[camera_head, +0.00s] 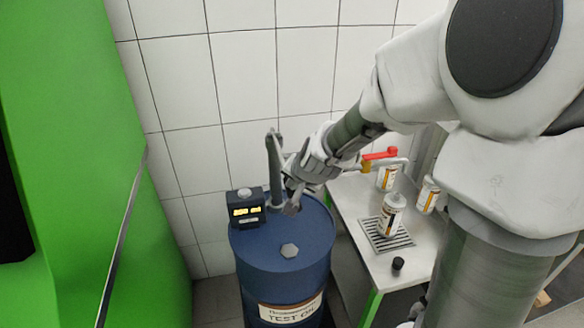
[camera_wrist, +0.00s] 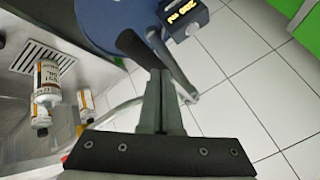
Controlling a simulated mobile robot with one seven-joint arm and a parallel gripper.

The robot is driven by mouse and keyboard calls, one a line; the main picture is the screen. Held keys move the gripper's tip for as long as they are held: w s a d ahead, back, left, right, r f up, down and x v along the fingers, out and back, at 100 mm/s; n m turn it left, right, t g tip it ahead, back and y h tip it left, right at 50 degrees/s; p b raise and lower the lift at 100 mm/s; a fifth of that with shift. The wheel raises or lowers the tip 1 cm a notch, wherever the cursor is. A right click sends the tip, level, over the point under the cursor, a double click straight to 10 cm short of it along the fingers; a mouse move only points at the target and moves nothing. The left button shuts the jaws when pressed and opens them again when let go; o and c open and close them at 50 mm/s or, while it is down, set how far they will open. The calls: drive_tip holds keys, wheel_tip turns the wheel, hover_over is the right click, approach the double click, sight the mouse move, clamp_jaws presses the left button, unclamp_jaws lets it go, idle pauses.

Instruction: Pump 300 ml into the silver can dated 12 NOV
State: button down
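A blue drum (camera_head: 285,250) labelled test oil carries a grey pump with an upright post (camera_head: 275,165) and a small dark meter (camera_head: 246,209) with yellow digits. The meter also shows in the wrist view (camera_wrist: 184,20), its reading rotated and hard to read. A silver can (camera_head: 391,217) with a white and orange label stands upright on the drain grate, below the outlet pipe. Two similar cans (camera_head: 387,178) (camera_head: 428,196) stand behind it. I cannot read their dates. My gripper (camera_wrist: 158,75) is beside the post above the drum, its fingers close together; whether they clasp a pump part is unclear.
A metal bench (camera_head: 360,205) with a drain grate (camera_head: 378,240) stands right of the drum. A red valve handle (camera_head: 380,154) is on the outlet pipe. A green panel (camera_head: 95,130) fills the left.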

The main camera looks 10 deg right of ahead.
drive_tip(key=shift+w+r+p, duration=0.2)
drive_tip(key=shift+r+p, duration=1)
drive_tip(key=shift+r, duration=0.4)
drive_tip(key=shift+w+r+p, duration=0.15)
drive_tip(key=shift+r+p, duration=1)
drive_tip(key=shift+r, duration=0.45)
drive_tip(key=shift+r, duration=0.1)
drive_tip(key=r+p, duration=0.2)
drive_tip(key=r, duration=0.1)
drive_tip(key=r+p, duration=0.1)
drive_tip(key=p, duration=0.1)
drive_tip(key=shift+w+r, duration=0.25)
drive_tip(key=shift+r, duration=0.15)
